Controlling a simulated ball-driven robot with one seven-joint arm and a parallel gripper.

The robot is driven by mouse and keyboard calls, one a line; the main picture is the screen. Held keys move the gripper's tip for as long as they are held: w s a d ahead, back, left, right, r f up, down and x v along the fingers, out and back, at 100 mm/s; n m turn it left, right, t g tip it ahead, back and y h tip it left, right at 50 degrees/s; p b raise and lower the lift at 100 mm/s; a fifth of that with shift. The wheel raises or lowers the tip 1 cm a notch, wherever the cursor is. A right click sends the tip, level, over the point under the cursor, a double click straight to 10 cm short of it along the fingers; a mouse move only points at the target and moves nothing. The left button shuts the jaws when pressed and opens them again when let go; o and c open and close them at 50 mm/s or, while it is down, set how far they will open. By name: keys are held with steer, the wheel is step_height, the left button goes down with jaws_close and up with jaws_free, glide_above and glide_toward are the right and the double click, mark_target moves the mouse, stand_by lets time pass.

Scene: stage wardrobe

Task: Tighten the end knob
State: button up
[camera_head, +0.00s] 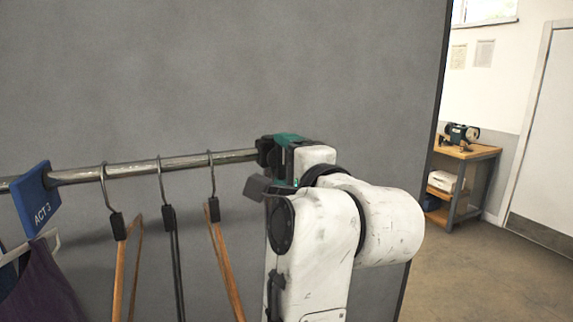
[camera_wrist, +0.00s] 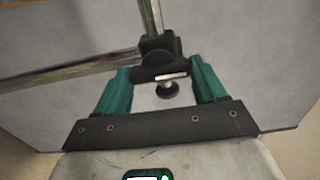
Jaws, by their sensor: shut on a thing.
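The garment rail (camera_head: 140,167) runs across the head view to a black fitting (camera_head: 264,152) at its right end. My gripper (camera_head: 285,148) is at that end, and my arm hides part of it. In the wrist view, the teal fingers of my gripper (camera_wrist: 162,76) are on either side of the black end knob (camera_wrist: 160,72) and shut on it. A small round black part (camera_wrist: 167,90) sticks out between the fingers. The rail also shows in the wrist view (camera_wrist: 60,75), meeting the black fitting from the left. Whether the knob is tight cannot be seen.
Wooden and black hangers (camera_head: 229,260) hang left of my arm. A blue "ACT 3" divider (camera_head: 35,198) and a purple garment (camera_head: 40,285) are further left. A grey panel (camera_head: 250,70) stands behind the rail. A wooden bench (camera_head: 465,152) stands far right, with open floor before it.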

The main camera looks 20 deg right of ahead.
stand_by(0.3)
steer(key=o, duration=1)
steer(key=shift+o, duration=0.2)
steer(key=s+b, duration=0.4)
steer(key=s, duration=0.6)
steer(key=shift+s, duration=0.4)
steer(key=shift+f, duration=0.1)
